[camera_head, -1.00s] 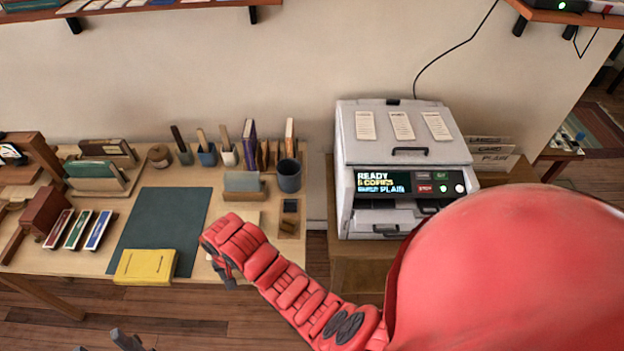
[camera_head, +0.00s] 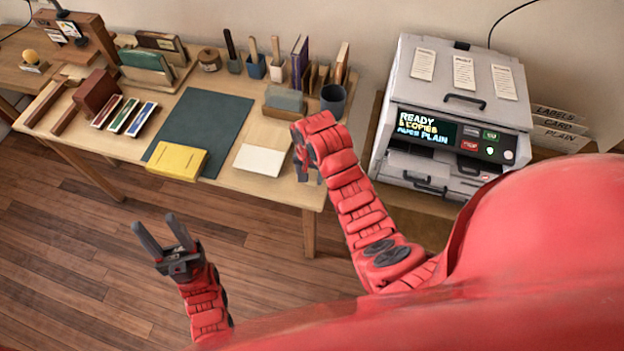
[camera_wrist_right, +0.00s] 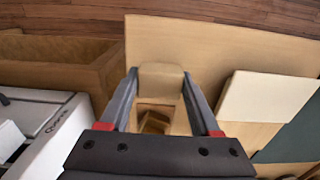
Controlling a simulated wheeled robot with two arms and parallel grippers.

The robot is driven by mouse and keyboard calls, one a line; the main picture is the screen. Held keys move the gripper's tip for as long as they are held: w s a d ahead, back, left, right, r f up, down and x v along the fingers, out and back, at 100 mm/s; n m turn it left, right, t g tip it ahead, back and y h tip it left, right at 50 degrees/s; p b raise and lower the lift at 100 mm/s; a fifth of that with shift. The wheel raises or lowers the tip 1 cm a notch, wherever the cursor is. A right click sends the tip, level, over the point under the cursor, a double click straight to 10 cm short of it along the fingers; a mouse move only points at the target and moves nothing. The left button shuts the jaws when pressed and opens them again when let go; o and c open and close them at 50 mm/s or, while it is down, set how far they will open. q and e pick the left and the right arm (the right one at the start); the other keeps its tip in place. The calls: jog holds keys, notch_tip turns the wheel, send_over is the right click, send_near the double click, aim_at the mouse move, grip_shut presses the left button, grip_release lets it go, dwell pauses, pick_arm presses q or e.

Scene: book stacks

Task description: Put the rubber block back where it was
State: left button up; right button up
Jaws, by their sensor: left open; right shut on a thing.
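My right gripper (camera_head: 304,172) is above the front right corner of the desk, right of the white paper stack. In the right wrist view its fingers (camera_wrist_right: 159,77) are shut on a tan rubber block (camera_wrist_right: 161,80). A small wooden tray with recesses (camera_wrist_right: 154,119) shows below and behind the block. A gap between block and tray cannot be judged. In the head view my arm hides the block and the tray. My left gripper (camera_head: 155,221) is open and empty, over the floor in front of the desk.
The desk (camera_head: 240,181) holds a white paper stack (camera_head: 262,160), a yellow book (camera_head: 178,160), a dark green mat (camera_head: 207,117), a card holder (camera_head: 284,100) and a dark cup (camera_head: 333,98). A copier (camera_head: 455,110) stands to the right. Floor in front is clear.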

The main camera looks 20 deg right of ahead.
aim_at(311, 177)
jog(key=shift+w+d+p, duration=0.3)
jog(key=shift+w+d, duration=0.2)
jog(key=shift+w, duration=0.25)
jog(key=shift+f, duration=0.15)
notch_tip(311, 177, down, 3)
jog(key=shift+r+p, duration=0.2)
jog(key=shift+p, duration=0.8)
jog(key=shift+f, duration=0.3)
jog(key=shift+f, duration=0.1)
jog(key=shift+f, duration=0.1)
jog(key=o, duration=1.3)
